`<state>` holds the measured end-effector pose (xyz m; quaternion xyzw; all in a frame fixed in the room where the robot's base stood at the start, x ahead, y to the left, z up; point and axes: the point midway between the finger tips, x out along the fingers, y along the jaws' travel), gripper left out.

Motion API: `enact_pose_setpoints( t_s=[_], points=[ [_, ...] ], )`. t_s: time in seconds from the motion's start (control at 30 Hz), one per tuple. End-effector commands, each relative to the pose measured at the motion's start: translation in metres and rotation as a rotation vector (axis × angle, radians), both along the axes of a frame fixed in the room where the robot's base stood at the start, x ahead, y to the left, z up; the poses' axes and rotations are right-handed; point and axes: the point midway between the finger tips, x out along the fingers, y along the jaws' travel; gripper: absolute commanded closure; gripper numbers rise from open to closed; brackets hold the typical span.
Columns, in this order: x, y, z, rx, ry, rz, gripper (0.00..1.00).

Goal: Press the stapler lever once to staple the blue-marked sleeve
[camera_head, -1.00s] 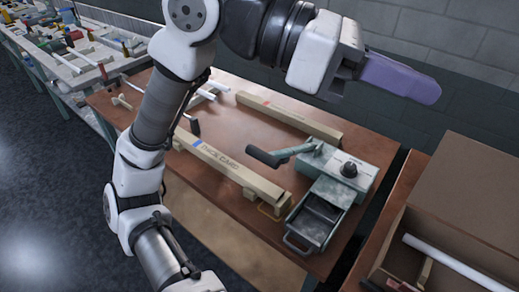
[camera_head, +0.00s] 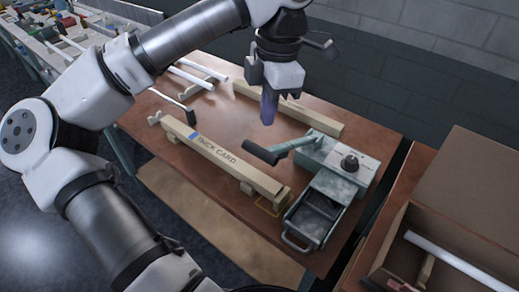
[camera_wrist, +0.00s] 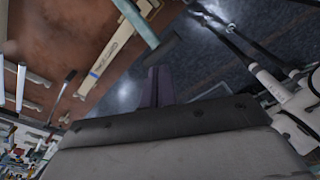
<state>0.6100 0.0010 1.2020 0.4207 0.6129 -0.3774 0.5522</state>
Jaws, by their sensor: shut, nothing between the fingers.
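The blue-marked sleeve (camera_head: 225,165) is a long tan cardboard piece reading "THICK CARD", lying on the table left of the stapler; a tan sleeve also shows in the wrist view (camera_wrist: 108,52). The grey-green stapler (camera_head: 345,158) has a raised lever with a dark grip (camera_head: 262,153) pointing left, above the gap between the two sleeves. The lever arm also shows in the wrist view (camera_wrist: 138,22). My gripper (camera_head: 268,112) has purple fingers pointing down, shut and empty, above and behind the lever grip. In the wrist view my fingers (camera_wrist: 158,85) appear near the dark grip, apparently apart from it.
A second tan sleeve (camera_head: 318,122) lies at the back of the table. An open drawer-like tray (camera_head: 318,208) extends from the stapler's front. An open cardboard box (camera_head: 450,250) with a white tube stands at right. White tubes (camera_head: 190,77) lie at the table's back left.

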Motion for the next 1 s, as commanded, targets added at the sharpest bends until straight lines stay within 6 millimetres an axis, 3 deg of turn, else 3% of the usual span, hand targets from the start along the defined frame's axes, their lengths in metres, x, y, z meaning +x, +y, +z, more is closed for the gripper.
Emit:
enact_pose_setpoints(
  t_s=[0.37, 0.8, 1.0],
  points=[
    [0.0, 0.0, -0.007, -0.006, 0.001, -0.002, 1.0],
    [-0.003, 0.004, -0.059, -0.007, 0.001, -0.003, 1.0],
    [-0.003, 0.005, -0.07, -0.006, -0.001, -0.002, 1.0]
  ],
)
